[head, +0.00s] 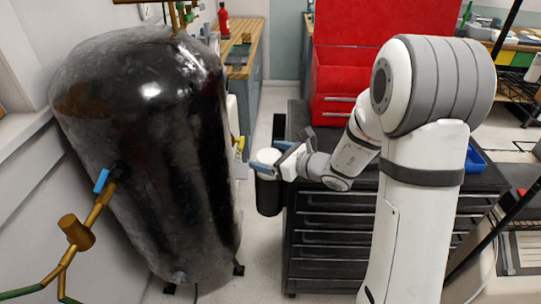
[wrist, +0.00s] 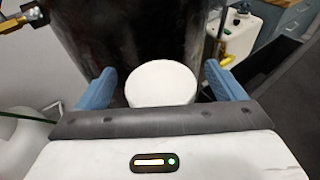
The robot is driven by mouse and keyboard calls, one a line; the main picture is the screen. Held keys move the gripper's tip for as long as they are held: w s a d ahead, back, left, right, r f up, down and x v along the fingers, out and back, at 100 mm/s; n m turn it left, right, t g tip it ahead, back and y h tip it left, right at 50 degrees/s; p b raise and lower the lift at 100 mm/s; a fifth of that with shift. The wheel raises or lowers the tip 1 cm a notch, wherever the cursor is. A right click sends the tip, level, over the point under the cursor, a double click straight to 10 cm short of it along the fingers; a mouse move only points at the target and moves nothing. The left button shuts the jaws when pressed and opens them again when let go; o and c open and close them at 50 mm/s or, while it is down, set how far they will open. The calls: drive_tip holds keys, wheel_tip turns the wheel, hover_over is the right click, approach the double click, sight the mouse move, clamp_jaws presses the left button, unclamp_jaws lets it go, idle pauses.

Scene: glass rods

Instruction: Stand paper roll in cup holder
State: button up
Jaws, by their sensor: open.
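The white paper roll (head: 266,158) is upright, its round white end (wrist: 160,80) facing up in the wrist view. In the head view it shows at the top of the black cylindrical cup holder (head: 268,196) on the left side of the dark tool cabinet. The roll's lower part is hidden, seemingly inside the holder. My gripper (head: 272,156) is open, with one blue finger on each side of the roll. The wrist view shows a gap between the roll and each finger of my gripper (wrist: 160,88). The holder's depth and floor are hidden.
A large glossy black tank (head: 150,150) stands close on the left, with brass pipe fittings (head: 78,233). The dark drawer cabinet (head: 328,225) is right of the holder, with a red toolbox (head: 335,85) behind. A strip of floor is clear between tank and cabinet.

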drive_tip(key=v, duration=0.8)
idle(0.9)
